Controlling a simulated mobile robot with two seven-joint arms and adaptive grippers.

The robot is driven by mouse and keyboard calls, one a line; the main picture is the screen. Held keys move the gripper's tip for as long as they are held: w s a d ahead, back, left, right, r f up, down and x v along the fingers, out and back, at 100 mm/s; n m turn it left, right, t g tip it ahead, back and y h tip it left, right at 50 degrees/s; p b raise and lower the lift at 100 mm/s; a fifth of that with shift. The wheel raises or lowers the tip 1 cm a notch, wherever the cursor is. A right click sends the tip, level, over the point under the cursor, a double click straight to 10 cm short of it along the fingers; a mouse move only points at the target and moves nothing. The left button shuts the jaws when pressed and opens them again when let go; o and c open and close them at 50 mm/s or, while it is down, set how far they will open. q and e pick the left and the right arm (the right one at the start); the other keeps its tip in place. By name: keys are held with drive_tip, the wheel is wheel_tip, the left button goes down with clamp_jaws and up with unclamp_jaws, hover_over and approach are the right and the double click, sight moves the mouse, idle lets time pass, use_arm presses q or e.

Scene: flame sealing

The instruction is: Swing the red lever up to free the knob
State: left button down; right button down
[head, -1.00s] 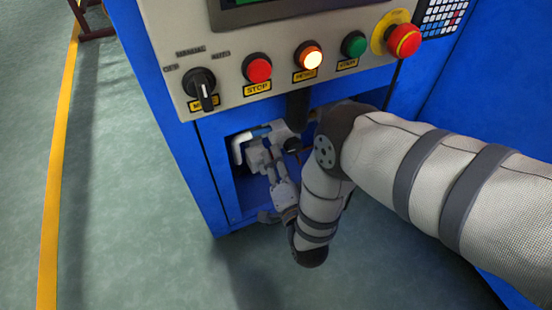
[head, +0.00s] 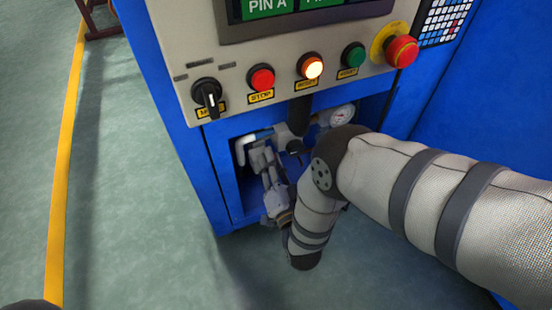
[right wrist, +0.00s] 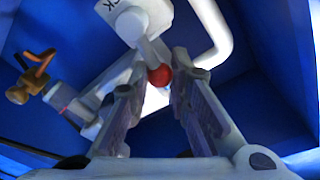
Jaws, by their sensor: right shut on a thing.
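A red ball tip (right wrist: 159,76) of a lever sits on a grey stem below a whitish round body (right wrist: 131,24) in the right wrist view. My right gripper (right wrist: 158,90) has its two fingers at either side of the red tip and is shut on it. In the head view the right gripper (head: 262,160) reaches into the blue cabinet's opening, beside pale pipe fittings, and the red tip is hidden there. My left gripper is out of view.
A control panel (head: 232,104) with lit and coloured buttons overhangs the opening. A white bent pipe (right wrist: 219,30) and a brass-coloured fitting (right wrist: 31,76) flank the lever. Blue walls enclose the space.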

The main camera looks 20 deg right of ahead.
drive_tip(key=shift+s+a+f+n, duration=0.1)
drive_tip(key=shift+a+n, duration=0.15)
drive_tip(key=shift+n, duration=0.45)
drive_tip(key=shift+s+a+f+n, duration=0.1)
drive_tip(key=shift+a+n, duration=0.15)
drive_tip(key=shift+n, duration=0.45)
drive_tip(key=c, duration=1.5)
unclamp_jaws()
drive_tip(key=shift+o, duration=0.5)
drive_tip(key=shift+w+r, duration=0.1)
drive_tip(key=shift+r, duration=0.05)
drive_tip(key=s, duration=0.7)
drive_tip(key=shift+s+a+f, duration=0.25)
drive_tip(key=shift+a+f, duration=0.05)
